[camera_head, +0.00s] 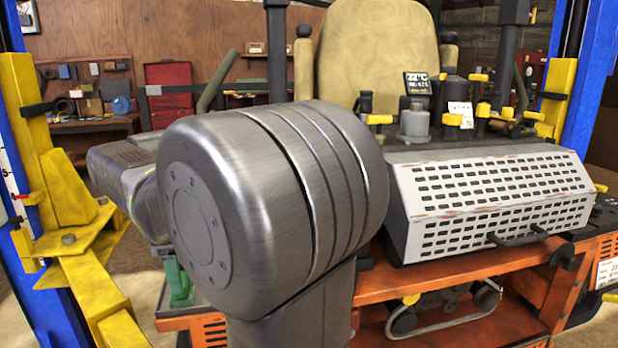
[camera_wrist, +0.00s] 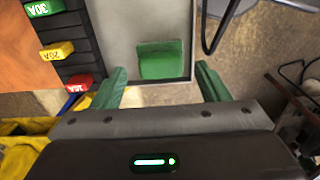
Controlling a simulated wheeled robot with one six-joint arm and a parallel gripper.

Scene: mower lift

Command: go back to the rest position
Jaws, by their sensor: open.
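My gripper (camera_wrist: 161,82) is open in the wrist view, with its two green fingers spread apart and nothing between them that I can see held. Beyond the fingertips a green block (camera_wrist: 160,61) lies in a pale, grey-rimmed tray (camera_wrist: 130,15). In the head view my own arm fills the middle and hides much of the deck behind it. A small green part (camera_head: 178,283) shows at the arm's lower left; I cannot tell whether it is a finger or another thing.
A black fuse strip (camera_wrist: 62,40) with green, yellow and red fuses is left of the tray. The mower's orange frame (camera_head: 430,285) and perforated white cover (camera_head: 490,195) are right of my arm. Yellow lift arms (camera_head: 85,275) and a blue post (camera_head: 45,300) stand left.

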